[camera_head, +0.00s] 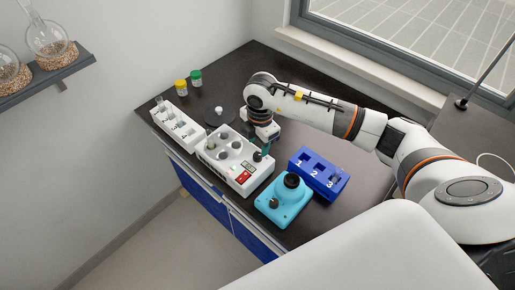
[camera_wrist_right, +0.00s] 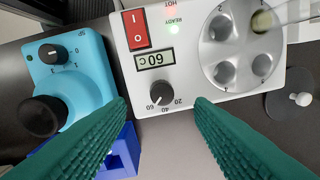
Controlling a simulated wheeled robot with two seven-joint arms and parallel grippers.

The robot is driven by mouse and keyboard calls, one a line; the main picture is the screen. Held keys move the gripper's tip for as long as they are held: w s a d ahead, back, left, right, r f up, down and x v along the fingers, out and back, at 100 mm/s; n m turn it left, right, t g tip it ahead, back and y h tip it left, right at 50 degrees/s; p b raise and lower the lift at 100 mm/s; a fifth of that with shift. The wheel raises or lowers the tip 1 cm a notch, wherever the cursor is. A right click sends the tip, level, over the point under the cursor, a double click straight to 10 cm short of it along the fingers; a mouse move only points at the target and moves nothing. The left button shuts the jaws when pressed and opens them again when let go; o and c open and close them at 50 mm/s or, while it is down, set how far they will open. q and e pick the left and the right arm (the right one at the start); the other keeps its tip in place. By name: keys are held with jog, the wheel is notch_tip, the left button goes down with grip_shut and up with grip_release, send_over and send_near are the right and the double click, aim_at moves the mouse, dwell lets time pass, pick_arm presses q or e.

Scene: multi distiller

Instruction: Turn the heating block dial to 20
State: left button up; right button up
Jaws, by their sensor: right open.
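The heating block (camera_head: 235,162) is a white box with round wells on the table; it also shows in the wrist view (camera_wrist_right: 190,75). Its black dial (camera_wrist_right: 161,93) has a white mark that points toward the 60 label, with 40 and 20 also printed round it. The display (camera_wrist_right: 155,60) reads 60C, upside down in the wrist view. The red switch (camera_wrist_right: 135,30) is beside it and a green light shows under READY. My right gripper (camera_head: 265,150) is open, its green fingers (camera_wrist_right: 161,103) apart on either side of the dial in the wrist view. My left gripper is not seen.
A turquoise device (camera_head: 284,200) with a black knob stands close by, and a blue numbered rack (camera_head: 319,174) lies behind it. A white rack (camera_head: 178,125), two small jars (camera_head: 189,80) and a dark disc (camera_head: 221,116) are at the far left.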

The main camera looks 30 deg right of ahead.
aim_at(257, 155)
jog(key=f, duration=0.2)
jog(key=f+p, duration=0.1)
jog(key=f, duration=0.1)
jog(key=shift+w+a+f, duration=0.1)
jog(key=shift+w+f, duration=0.1)
jog(key=shift+f, duration=0.55)
jog(key=c, duration=1)
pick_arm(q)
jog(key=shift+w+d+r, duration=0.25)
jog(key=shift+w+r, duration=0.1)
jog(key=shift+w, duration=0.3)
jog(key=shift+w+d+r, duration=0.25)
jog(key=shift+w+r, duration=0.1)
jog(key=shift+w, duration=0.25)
